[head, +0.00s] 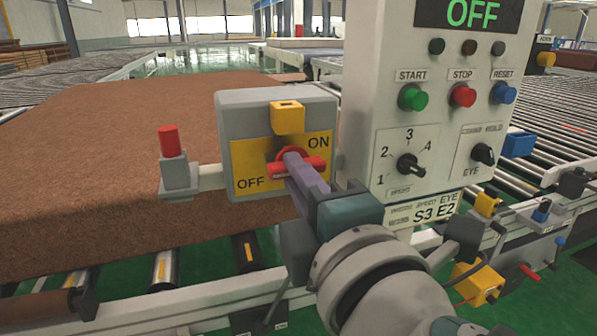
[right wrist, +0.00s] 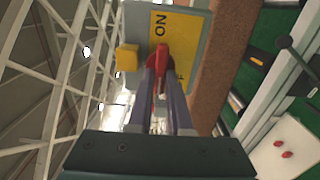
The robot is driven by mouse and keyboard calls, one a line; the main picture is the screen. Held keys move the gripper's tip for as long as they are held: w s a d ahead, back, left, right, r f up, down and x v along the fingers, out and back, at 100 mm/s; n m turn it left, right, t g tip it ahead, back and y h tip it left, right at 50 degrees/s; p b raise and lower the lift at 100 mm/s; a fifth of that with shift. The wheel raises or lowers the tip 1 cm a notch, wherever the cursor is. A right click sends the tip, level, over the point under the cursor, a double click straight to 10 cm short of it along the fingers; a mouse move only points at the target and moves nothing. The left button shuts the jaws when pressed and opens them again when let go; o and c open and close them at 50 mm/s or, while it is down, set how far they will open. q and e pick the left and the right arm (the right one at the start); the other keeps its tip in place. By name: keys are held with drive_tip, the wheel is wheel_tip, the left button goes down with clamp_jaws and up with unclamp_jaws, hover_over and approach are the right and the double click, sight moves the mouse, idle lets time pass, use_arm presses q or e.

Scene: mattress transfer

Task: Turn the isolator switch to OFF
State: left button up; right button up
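The isolator switch is a grey box (head: 235,115) with a yellow plate marked OFF at lower left and ON at upper right. Its red handle (head: 277,173) lies nearly level across the plate in the head view. A yellow block (head: 287,117) sits above the handle. My right gripper (head: 294,163) reaches the handle from the front. In the right wrist view, its two fingers (right wrist: 161,85) lie on either side of the red handle (right wrist: 162,56) and look closed on it. The fingers hide part of the handle in the head view. My left gripper is not in view.
A control panel (head: 365,105) with buttons, knobs and a display reading OFF stands close right of the box. A red-topped post (head: 169,142) is at its left. A large brown mattress (head: 90,150) lies behind. A rail and rollers run below.

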drive_tip(key=o, duration=0.5)
drive_tip(key=shift+c, duration=0.2)
drive_tip(key=b+v, duration=0.1)
drive_tip(key=v, duration=0.9)
